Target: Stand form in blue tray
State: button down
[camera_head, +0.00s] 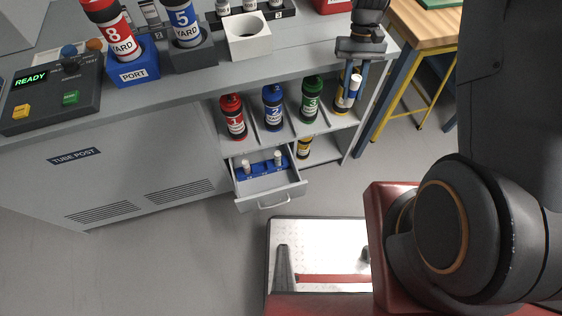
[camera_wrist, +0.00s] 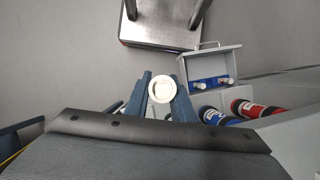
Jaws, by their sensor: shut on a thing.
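The form, a small white roll (camera_head: 354,86), is held between the fingers of my gripper (camera_head: 350,92). In the wrist view the round white end of the form (camera_wrist: 162,89) shows between the two blue-grey fingers. My gripper is shut on it, in front of the right end of the shelf, apart from the blue tray. The blue tray (camera_head: 262,168) lies in the open drawer, low at the left of my gripper, with two white rolls standing in it. The wrist view also shows the tray (camera_wrist: 210,82) in the drawer, to the right of the form.
The open grey drawer (camera_head: 270,198) juts out below the shelf. Red (camera_head: 233,117), blue (camera_head: 273,108) and green (camera_head: 311,99) canisters stand on the shelf above it. A wooden-topped table (camera_head: 425,25) stands at the right.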

aim_at(263, 168)
jog(key=z, duration=0.25)
jog(key=k, duration=1.05)
jog(key=u, duration=0.65)
